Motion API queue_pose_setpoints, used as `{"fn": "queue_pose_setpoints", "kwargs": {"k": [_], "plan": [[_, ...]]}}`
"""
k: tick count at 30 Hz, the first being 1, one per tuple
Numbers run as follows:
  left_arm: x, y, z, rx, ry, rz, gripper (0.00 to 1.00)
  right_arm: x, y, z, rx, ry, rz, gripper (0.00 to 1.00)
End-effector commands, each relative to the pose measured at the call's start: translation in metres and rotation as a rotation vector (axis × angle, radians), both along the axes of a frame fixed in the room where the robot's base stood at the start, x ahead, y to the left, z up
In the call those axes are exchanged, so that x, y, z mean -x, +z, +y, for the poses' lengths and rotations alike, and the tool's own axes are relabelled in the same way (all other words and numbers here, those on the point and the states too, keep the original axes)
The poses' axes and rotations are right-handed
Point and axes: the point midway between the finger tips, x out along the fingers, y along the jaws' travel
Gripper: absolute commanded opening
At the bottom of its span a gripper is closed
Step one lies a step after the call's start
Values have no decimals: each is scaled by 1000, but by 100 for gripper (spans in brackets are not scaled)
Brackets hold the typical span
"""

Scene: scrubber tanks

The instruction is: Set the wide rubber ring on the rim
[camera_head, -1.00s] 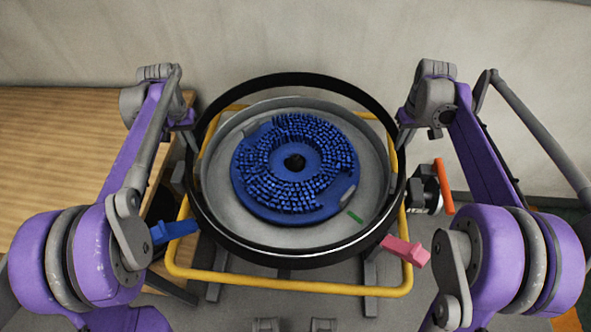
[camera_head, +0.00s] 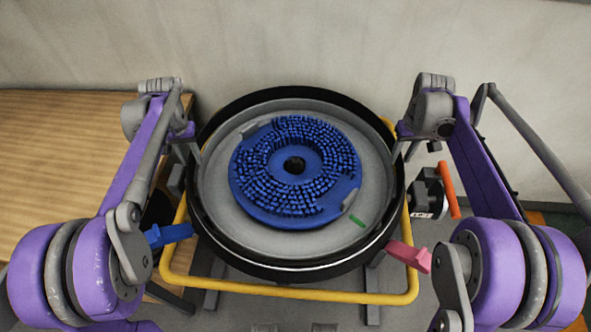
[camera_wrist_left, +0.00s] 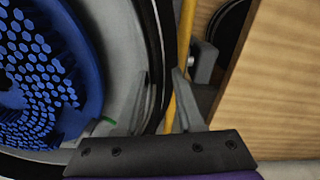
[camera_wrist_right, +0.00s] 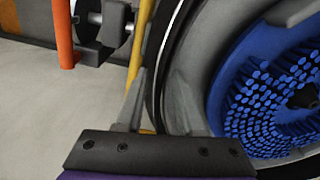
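The wide black rubber ring (camera_head: 250,262) lies around the round grey tank (camera_head: 215,205), close to its rim. It looks roughly level, but I cannot tell if it is fully seated. My left gripper (camera_head: 189,150) straddles the ring's left side, and my right gripper (camera_head: 403,150) straddles its right side. In the left wrist view the fingers (camera_wrist_left: 161,72) stand apart on either side of the band, with a yellow bar showing through a gap. In the right wrist view the fingers (camera_wrist_right: 157,75) likewise stand apart around the band.
A blue bristled disc (camera_head: 296,205) lies in the tank. A yellow tube frame (camera_head: 290,292) surrounds the tank. A blue clamp (camera_head: 168,234) and a pink clamp (camera_head: 410,256) sit at its front sides. A wooden surface (camera_head: 50,150) is left; an orange handle (camera_head: 449,190) is right.

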Motion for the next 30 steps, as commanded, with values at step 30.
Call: {"fn": "queue_pose_setpoints", "kwargs": {"k": [30], "plan": [[2, 120, 0, 0, 0, 0, 37, 1, 20, 0, 0, 0, 0, 37]]}}
